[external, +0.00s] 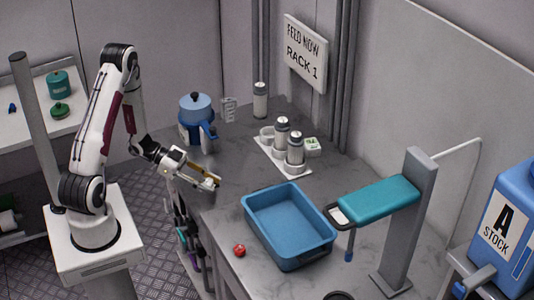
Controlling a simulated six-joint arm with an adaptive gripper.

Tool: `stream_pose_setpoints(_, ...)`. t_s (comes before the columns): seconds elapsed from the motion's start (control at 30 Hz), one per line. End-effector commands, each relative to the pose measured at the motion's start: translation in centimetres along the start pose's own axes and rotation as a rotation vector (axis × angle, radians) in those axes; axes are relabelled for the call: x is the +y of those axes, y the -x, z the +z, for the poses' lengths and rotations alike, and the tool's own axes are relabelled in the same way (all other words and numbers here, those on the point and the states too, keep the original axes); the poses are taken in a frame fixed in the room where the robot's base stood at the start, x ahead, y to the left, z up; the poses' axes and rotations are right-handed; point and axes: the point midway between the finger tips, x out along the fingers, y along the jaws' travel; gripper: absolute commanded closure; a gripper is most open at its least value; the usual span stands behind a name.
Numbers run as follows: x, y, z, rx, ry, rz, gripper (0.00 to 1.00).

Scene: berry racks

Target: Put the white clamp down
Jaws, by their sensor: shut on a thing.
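My gripper (214,183) is shut at the near left edge of the grey counter (232,192), pointing right and slightly down. It holds a small pale piece, which I take to be the white clamp (196,178). Its outline is hard to tell from the fingers at this size. The gripper appears to be above the counter, left of the blue tray; I cannot tell how high.
An empty blue tray (247,208) sits on the counter, with a small red object (239,250) near its front left corner. A blue lidded jug (196,120) and several grey-capped bottles (295,152) stand farther back. A teal-topped stand (375,202) is at right.

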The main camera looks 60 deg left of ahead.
Motion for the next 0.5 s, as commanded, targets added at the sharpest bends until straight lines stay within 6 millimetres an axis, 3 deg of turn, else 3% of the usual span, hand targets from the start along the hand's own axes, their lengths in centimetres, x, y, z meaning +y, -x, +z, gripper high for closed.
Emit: stream_pose_setpoints(0.5,0.0,-1.4,3.4,0.000,0.002,0.001,0.81)
